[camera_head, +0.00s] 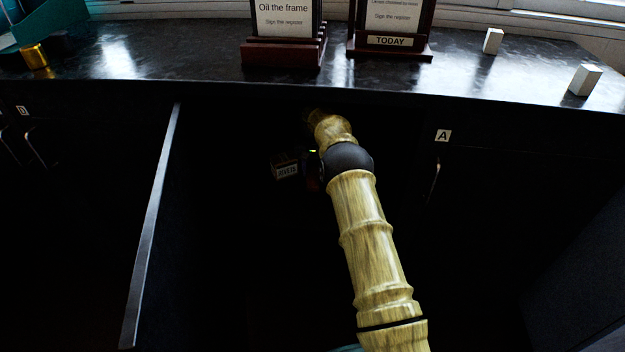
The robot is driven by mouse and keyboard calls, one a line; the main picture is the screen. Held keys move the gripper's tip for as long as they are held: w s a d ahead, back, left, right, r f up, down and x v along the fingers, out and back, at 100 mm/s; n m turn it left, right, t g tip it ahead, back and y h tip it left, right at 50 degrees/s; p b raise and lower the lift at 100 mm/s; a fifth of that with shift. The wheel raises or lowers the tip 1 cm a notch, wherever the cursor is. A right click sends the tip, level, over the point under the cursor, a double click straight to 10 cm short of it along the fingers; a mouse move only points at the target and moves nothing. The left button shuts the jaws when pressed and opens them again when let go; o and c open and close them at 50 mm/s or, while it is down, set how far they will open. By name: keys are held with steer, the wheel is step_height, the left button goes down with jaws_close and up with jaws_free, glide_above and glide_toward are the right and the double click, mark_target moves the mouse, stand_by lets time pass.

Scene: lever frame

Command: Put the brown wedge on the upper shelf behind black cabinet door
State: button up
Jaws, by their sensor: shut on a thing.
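The black cabinet door (155,235) stands open, seen nearly edge-on to the left of the dark opening. My arm reaches into the cabinet under the worktop edge, and its far end fades into the dark. My gripper cannot be made out there. The brown wedge is not visible. The upper shelf cannot be made out in the dark interior. A small box with a pale label, apparently reading RIVETS (286,170), shows inside, just left of my arm's dark joint. A small green glint and a dim reddish patch lie between them.
The dark worktop (200,68) above carries two framed signs (284,35) (391,30), two pale blocks (493,41) (584,80) and a gold-coloured cylinder (35,57). A closed front marked A (443,135) is right of the opening; a D label (22,111) is far left.

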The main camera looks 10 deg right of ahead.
mark_target(312, 199)
steer(key=shift+s+a+f, duration=0.15)
steer(key=shift+a+f, duration=0.05)
step_height(312, 199, down, 4)
steer(key=shift+a+r+b, duration=0.1)
steer(key=shift+b, duration=0.45)
steer(key=shift+f, duration=0.4)
steer(key=shift+f, duration=0.1)
steer(key=shift+f+b, duration=0.5)
steer(key=shift+f, duration=1.9)
